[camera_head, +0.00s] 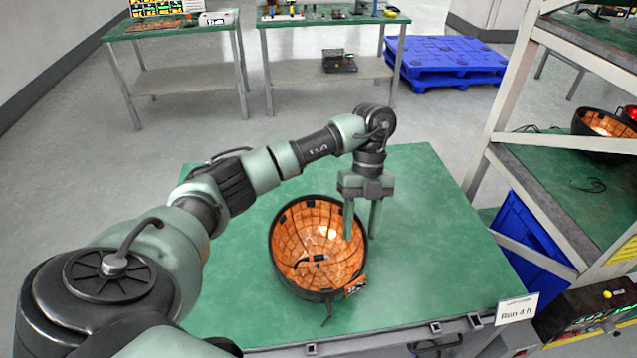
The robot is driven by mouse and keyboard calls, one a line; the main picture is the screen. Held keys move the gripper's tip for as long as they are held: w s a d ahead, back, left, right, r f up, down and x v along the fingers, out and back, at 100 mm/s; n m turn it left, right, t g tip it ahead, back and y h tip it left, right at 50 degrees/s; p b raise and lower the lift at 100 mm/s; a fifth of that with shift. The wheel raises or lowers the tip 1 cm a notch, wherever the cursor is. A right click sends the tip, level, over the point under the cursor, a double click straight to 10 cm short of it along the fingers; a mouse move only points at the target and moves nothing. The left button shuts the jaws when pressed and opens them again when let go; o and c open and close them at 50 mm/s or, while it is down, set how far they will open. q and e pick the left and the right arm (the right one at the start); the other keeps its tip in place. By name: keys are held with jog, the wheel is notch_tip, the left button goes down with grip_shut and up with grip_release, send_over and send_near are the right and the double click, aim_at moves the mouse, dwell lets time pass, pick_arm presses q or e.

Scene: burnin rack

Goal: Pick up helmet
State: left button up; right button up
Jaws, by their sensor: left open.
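The helmet (300,262) lies on the green table with its open side up. Its rim is black and its inside is orange with a grid pattern. A small tag hangs at its lower right rim. My left gripper (360,238) points down over the helmet's right rim, with its two fingers apart. One finger shows in front of the helmet's inside and the other shows beyond its right edge. I cannot tell whether either finger touches the rim. My right gripper is not in view.
The green table (440,220) is otherwise clear. A label card reading "Run 4 h" (516,309) stands at its front right edge. A metal rack with green shelves (560,190) stands on the right, holding another helmet (603,124). Blue pallets (445,62) lie behind.

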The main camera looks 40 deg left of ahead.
pick_arm(q)
jog(key=shift+x, duration=1.5)
grip_shut()
jog(key=shift+d, duration=0.1)
